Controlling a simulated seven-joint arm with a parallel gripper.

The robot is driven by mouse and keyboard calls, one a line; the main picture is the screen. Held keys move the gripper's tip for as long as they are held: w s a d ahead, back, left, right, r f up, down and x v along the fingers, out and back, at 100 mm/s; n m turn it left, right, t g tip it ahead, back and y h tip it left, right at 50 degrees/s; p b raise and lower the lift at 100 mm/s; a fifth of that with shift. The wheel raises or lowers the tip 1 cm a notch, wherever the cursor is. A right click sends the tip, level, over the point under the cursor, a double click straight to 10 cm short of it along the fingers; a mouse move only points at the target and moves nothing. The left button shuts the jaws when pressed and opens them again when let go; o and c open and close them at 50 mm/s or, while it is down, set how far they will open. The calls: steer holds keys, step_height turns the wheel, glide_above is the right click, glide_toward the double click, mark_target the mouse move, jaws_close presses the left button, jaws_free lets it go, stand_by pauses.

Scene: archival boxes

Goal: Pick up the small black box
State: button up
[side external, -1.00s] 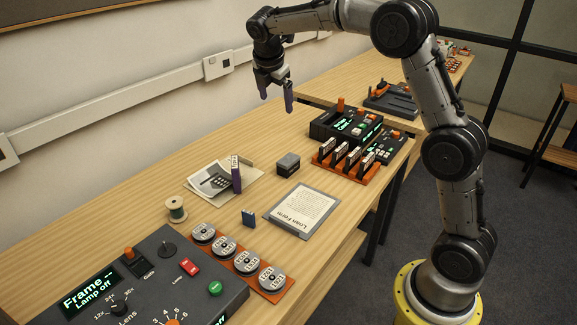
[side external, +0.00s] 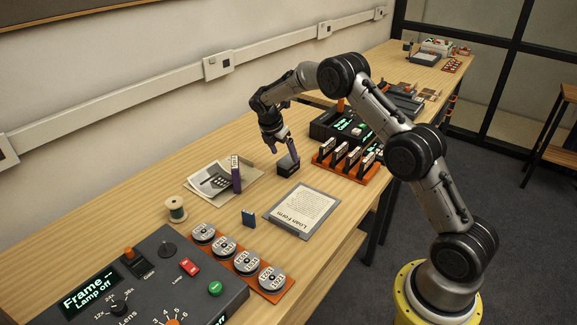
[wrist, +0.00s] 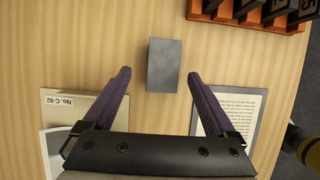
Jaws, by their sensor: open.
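The small black box (side external: 286,168) sits on the wooden table, left of the orange rack in the side view. In the wrist view its dark grey top (wrist: 163,64) shows centred between the fingers and a little beyond their tips. My gripper (side external: 281,147) is open and empty, low over the table at the box. In the wrist view my gripper (wrist: 160,76) has its purple fingers spread wide, with clear gaps to the box on both sides. One finger hides part of the box in the side view.
An orange rack of slotted cards (side external: 345,168) stands behind right.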

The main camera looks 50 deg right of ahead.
mark_target(288, 159)
steer(key=shift+s+x, duration=0.15)
steer(key=shift+x, duration=1.25)
steer(key=shift+s+x, duration=0.1)
steer(key=shift+x, duration=1.25)
steer(key=c, duration=1.4)
jaws_close()
steer(key=shift+r, duration=0.15)
